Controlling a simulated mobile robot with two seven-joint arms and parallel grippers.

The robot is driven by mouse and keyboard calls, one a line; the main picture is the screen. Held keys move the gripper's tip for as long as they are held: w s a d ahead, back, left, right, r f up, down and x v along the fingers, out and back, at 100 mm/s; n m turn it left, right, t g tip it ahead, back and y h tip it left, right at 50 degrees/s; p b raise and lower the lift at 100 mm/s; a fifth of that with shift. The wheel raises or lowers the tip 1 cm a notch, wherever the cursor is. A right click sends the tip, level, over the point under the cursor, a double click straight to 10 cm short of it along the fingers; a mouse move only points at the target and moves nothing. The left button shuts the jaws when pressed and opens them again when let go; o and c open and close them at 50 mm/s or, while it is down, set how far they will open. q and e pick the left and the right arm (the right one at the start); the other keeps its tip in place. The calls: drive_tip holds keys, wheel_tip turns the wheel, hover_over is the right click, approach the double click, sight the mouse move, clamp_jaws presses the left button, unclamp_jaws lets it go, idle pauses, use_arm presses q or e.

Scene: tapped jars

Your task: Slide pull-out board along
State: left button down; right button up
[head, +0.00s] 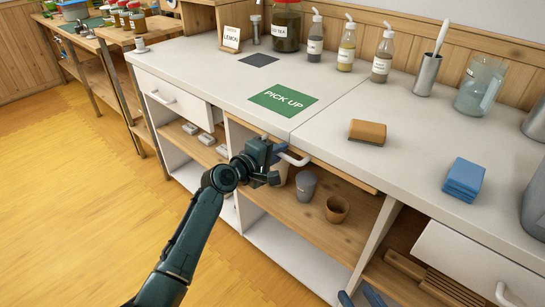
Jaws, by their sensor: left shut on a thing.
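The pull-out board (345,178) shows as a thin wooden edge just under the white counter top, right of centre. A pale bar handle (297,160) is on its front, at the left end of the visible edge. My left gripper (278,163) is at this handle and shut on it. The gripper hides the handle's left part. The board appears nearly flush with the counter front; its exact extension is hard to tell.
A green "PICK UP" mat (283,99), a brown sponge block (368,132) and folded blue cloths (464,179) lie on the counter. A grey cup (306,188) and a brown pot (337,209) stand on the shelf below. A white drawer (172,98) is left. Floor in front is open.

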use_arm(q)
drive_tip(key=shift+w+r, duration=0.1)
drive_tip(key=shift+r, duration=0.15)
